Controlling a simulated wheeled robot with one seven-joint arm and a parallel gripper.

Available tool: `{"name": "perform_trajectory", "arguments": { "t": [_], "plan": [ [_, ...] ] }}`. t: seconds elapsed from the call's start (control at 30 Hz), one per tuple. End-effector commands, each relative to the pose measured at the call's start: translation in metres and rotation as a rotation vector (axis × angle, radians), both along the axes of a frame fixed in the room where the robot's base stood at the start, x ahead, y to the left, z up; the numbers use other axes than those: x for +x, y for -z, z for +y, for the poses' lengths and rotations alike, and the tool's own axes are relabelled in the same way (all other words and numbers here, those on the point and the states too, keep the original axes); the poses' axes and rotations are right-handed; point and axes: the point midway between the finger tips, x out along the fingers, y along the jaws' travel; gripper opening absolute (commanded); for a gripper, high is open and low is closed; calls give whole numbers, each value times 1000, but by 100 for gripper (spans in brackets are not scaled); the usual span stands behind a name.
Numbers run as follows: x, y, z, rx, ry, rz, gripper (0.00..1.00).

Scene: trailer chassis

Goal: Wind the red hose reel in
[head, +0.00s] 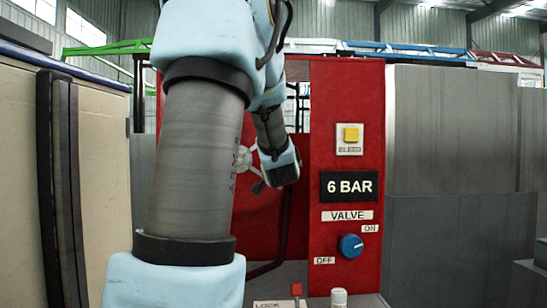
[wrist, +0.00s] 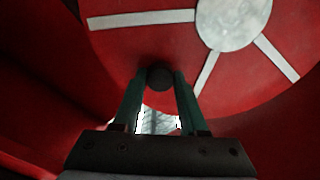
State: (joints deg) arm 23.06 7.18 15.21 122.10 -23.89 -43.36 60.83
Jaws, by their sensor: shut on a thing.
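The red hose reel (wrist: 120,45) fills much of the wrist view as a red disc with a pale round hub (wrist: 232,20) and pale spokes. A dark round crank knob (wrist: 160,77) stands near the disc's lower edge. My gripper (wrist: 160,84) has its two greenish fingers on either side of this knob, shut on it. In the head view the reel (head: 262,215) shows only in part behind my arm, with part of its pale hub. My fingertips are mostly hidden there. The hose itself cannot be made out.
Right of the reel is a red panel (head: 320,120) with a yellow bleed button (head: 351,134), a "6 BAR" display (head: 349,185) and a blue valve knob (head: 351,245). A beige wall (head: 103,170) stands close on the left. Grey boxes (head: 455,150) stand on the right.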

Motion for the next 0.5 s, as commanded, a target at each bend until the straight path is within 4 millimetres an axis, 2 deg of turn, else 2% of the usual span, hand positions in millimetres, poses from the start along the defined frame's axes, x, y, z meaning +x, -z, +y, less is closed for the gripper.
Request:
{"name": "perform_trajectory", "arguments": {
  "t": [0.5],
  "plan": [
    [0,5,-1,30,2,8,0]
  ]
}}
